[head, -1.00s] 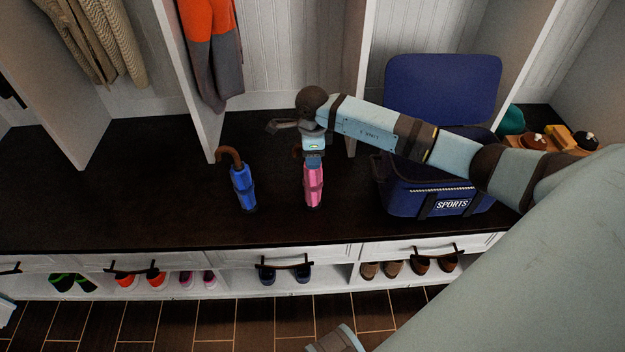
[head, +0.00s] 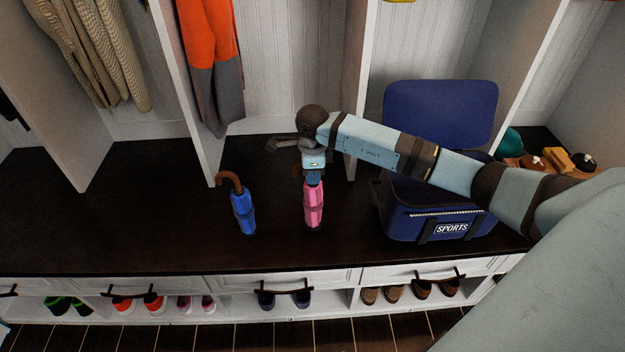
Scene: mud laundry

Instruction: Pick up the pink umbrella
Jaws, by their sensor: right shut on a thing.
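The pink umbrella (head: 313,207) stands upright at the middle of the dark bench top (head: 120,225). My right gripper (head: 313,178) comes down from above and is shut on the upper part of the pink umbrella. The gripper hides most of the umbrella's handle and top. I cannot tell whether its lower tip still touches the bench.
A blue umbrella (head: 243,211) with a brown hooked handle stands to the left of the pink one. An open blue sports bag (head: 430,222) sits to the right, under my right arm. White dividers (head: 190,90) rise behind. The bench's left part is clear.

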